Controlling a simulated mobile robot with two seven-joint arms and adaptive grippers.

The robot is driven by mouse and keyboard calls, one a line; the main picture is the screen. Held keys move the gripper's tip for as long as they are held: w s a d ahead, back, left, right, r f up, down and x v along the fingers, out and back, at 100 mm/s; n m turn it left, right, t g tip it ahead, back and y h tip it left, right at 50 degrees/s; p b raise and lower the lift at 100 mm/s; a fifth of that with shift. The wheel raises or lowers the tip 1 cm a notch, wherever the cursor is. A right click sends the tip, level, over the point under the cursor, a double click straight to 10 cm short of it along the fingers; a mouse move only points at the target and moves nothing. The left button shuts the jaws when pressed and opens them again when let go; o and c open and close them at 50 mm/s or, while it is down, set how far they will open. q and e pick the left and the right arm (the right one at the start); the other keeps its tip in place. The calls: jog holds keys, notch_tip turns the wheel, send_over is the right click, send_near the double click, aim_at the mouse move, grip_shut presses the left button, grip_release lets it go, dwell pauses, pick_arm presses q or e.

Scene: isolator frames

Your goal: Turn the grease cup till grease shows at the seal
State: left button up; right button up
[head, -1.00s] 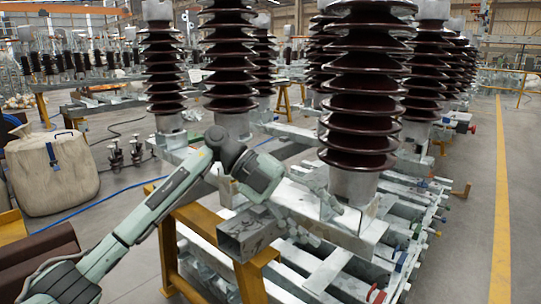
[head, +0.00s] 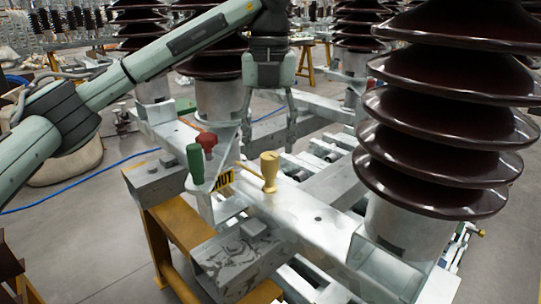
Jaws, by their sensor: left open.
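A small brass-yellow cup (head: 269,171), which looks like the grease cup, stands upright on the grey steel beam (head: 312,213) in the middle of the head view. A thin yellow rod reaches its left side. I cannot make out a seal or any grease. My right gripper is not in view.
A large brown ribbed insulator (head: 440,150) rises close on the right. A yellow trestle (head: 180,235) supports the frame.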

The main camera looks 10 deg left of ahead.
aim_at(270, 155)
pick_arm(q)
jog(key=shift+w+f, duration=0.1)
jog(key=shift+f, duration=1.95)
jog(key=c, duration=1.2)
